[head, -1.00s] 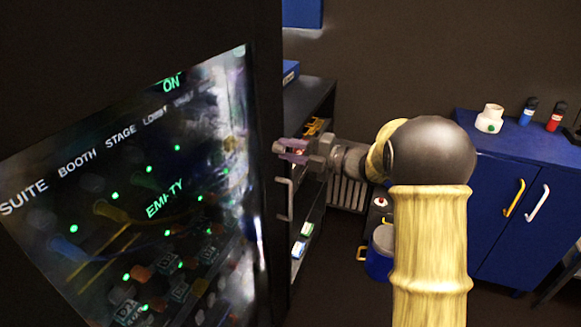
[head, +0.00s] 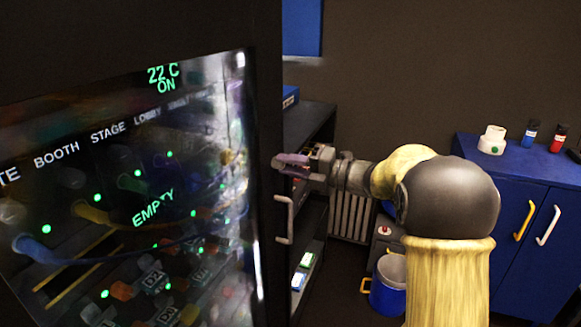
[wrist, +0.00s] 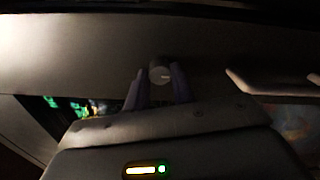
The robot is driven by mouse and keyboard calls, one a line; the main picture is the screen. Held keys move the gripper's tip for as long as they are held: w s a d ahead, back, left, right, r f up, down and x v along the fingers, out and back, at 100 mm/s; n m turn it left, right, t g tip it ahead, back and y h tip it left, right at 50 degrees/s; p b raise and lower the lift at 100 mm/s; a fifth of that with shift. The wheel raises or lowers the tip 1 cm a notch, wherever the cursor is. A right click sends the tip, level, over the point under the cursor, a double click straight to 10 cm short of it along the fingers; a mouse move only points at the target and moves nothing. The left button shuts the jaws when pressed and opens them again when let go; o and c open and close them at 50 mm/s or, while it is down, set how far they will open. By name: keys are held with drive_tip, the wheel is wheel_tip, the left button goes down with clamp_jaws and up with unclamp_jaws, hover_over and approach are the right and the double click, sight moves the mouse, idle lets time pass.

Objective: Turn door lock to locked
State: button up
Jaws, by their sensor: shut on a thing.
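The door lock is a small round grey knob (wrist: 159,70) on the dark door edge in the wrist view. My gripper (wrist: 158,80) has its two purple fingers on either side of the knob, shut on it. In the head view my gripper (head: 290,161) reaches the front edge of the cabinet door (head: 268,60), just above the door handle (head: 283,219). There the knob is hidden behind the fingers. I cannot read any lock marking.
The glass door with glowing text fills the left. Behind my gripper is an open dark shelf with small boxes (head: 303,268). A blue bucket (head: 387,297) stands on the floor below my arm. A blue cabinet (head: 515,215) stands at the right.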

drive_tip(key=o, duration=1)
drive_tip(key=v, duration=1.7)
drive_tip(key=shift+s+d, duration=0.1)
drive_tip(key=shift+d, duration=0.1)
